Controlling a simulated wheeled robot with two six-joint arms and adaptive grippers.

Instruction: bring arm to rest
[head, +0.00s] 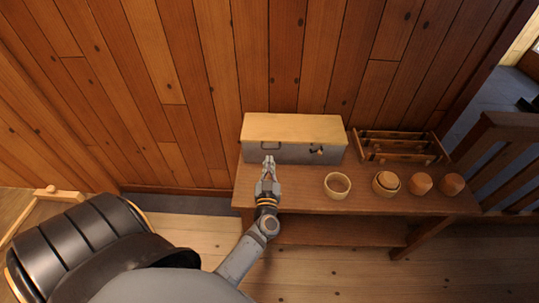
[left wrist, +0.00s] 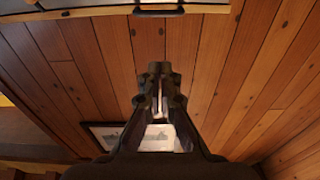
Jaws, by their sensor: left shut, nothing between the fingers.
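My left gripper (head: 268,162) is shut and empty. It is in front of the left part of a grey box with a wooden top (head: 292,127), which stands at the back of a wooden bench (head: 305,200). I cannot tell whether the gripper touches the box. In the left wrist view the closed fingers (left wrist: 160,88) point up the picture with nothing between them. My right gripper is in neither view.
A wooden ring or bowl (head: 337,187), a bowl with a piece in it (head: 386,184) and two wooden pieces (head: 421,183) stand along the bench. A wooden rack (head: 400,157) lies behind them. A railing (head: 505,150) is at the right. A plank wall (head: 200,80) closes the back.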

